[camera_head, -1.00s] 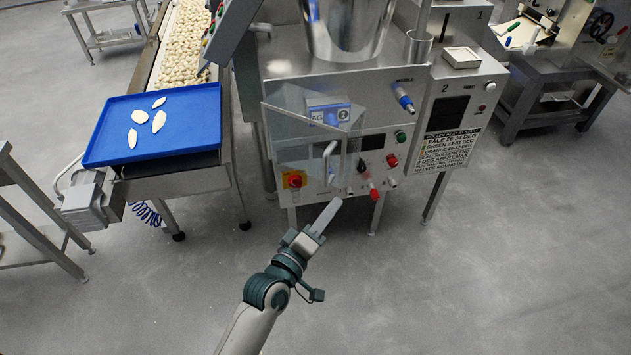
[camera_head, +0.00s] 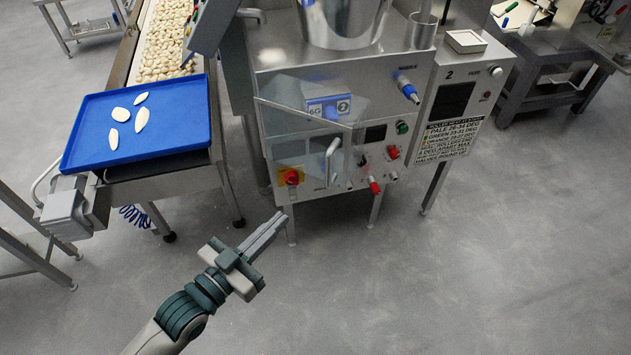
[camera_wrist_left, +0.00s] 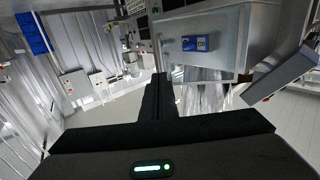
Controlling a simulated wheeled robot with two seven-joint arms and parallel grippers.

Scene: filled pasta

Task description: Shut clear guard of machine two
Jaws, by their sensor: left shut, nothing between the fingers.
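Machine two (camera_head: 270,58) is a steel cabinet with a blue label and a side box marked 2. Its clear guard (camera_head: 290,135) is a see-through panel on the front, standing out at an angle from the face. Its pale handle (camera_head: 332,160) is at the guard's right side. My left gripper (camera_head: 280,220) is shut and empty, below and left of the handle and apart from the guard. In the left wrist view the shut fingers (camera_wrist_left: 158,85) point toward a grey machine with the blue label (camera_wrist_left: 196,43). My right gripper is not in view.
A red-and-yellow switch (camera_head: 291,177) sits left of the handle, and red knobs (camera_head: 375,186) sit to its right. A blue tray (camera_head: 185,125) with several pale pieces stands on the conveyor at left. The grey floor (camera_head: 400,290) in front of the machine is clear.

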